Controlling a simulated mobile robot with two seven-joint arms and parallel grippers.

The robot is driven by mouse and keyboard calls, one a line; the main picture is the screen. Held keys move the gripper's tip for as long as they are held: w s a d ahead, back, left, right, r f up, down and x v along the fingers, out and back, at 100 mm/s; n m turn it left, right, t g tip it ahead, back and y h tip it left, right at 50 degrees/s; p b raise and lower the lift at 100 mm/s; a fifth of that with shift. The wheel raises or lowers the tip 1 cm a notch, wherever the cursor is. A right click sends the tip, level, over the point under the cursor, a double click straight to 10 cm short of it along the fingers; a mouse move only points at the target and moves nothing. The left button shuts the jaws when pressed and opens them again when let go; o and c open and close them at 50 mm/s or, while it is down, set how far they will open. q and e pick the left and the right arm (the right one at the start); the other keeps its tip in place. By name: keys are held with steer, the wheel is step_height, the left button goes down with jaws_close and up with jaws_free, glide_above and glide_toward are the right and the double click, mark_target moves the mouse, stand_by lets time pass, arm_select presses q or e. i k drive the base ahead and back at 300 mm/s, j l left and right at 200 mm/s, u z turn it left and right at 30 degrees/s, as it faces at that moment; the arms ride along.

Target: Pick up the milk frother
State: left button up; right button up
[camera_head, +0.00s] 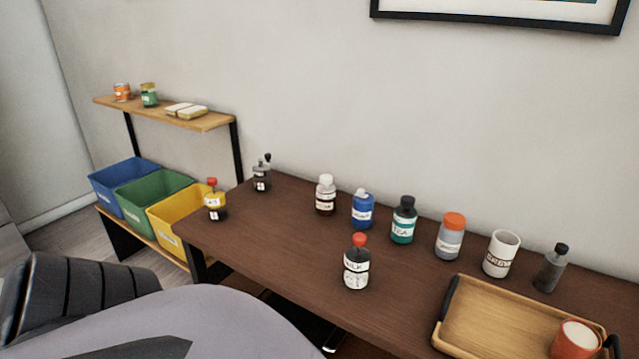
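A dark bottle (357,268) with a red cap and a white label that seems to read "MILK" stands upright near the front edge of the brown table. A small dark grey container (261,178) with a black top and white label stands at the table's far left corner. I cannot tell for sure which thing is the milk frother. Neither of my grippers is in view.
The table (290,235) bears a row of several bottles at the back, a white mug (501,253) and a wooden tray (470,305) with a red cup (575,342). Bins and a shelf (215,120) are beyond.

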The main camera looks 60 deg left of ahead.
mark_target(357, 268)
steer(key=u, duration=1.25)
steer(key=j, duration=0.15)
steer(key=u, duration=0.05)
